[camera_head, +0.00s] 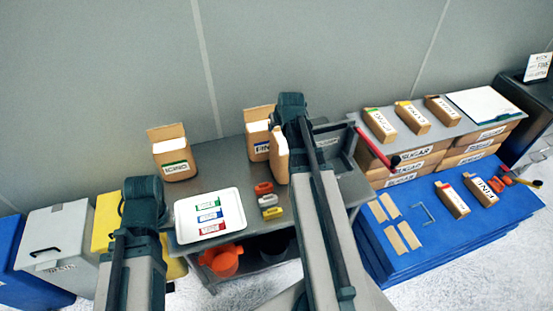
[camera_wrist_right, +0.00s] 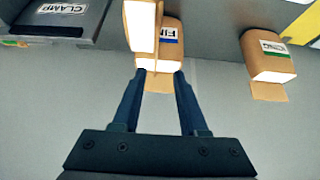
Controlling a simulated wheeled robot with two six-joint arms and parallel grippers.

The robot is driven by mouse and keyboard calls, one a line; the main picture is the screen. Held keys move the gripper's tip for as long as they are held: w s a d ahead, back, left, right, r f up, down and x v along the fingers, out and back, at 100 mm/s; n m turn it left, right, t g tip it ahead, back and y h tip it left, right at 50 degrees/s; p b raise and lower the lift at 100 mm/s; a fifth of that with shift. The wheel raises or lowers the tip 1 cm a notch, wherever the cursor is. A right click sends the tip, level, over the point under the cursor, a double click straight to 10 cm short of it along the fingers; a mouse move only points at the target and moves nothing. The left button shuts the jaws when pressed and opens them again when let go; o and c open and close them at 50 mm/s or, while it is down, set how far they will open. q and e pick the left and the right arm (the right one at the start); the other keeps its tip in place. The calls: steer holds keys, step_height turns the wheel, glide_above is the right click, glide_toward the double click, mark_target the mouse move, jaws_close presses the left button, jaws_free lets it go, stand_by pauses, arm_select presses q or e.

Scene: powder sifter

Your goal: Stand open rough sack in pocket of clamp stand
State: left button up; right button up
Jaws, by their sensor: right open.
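In the right wrist view the sack (camera_wrist_right: 142,26) shows beyond the open, empty fingers of the gripper (camera_wrist_right: 160,72). The grey clamp stand (camera_head: 343,152) is just right of it; its CLAMP label and dark bar show in the wrist view (camera_wrist_right: 62,10). Its pocket looks empty from what shows. My left gripper (camera_head: 145,203) is at the left front; its fingers are hidden.
An open blue-labelled sack (camera_head: 258,145) stands close behind; an open green-labelled sack (camera_head: 174,165) is further left. Boxes and a blue platform (camera_head: 415,265) are at the right.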

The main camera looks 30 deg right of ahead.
mark_target(273, 133)
steer(key=shift+d+b+x, duration=0.2)
steer(key=shift+b+x, duration=2.45)
steer(key=shift+x, duration=0.75)
steer(key=shift+d+b+x, duration=0.2)
steer(key=shift+b+x, duration=2.4)
steer(key=shift+x, duration=0.75)
steer(key=shift+w+r, duration=0.15)
steer(key=shift+r, duration=0.1)
jaws_close()
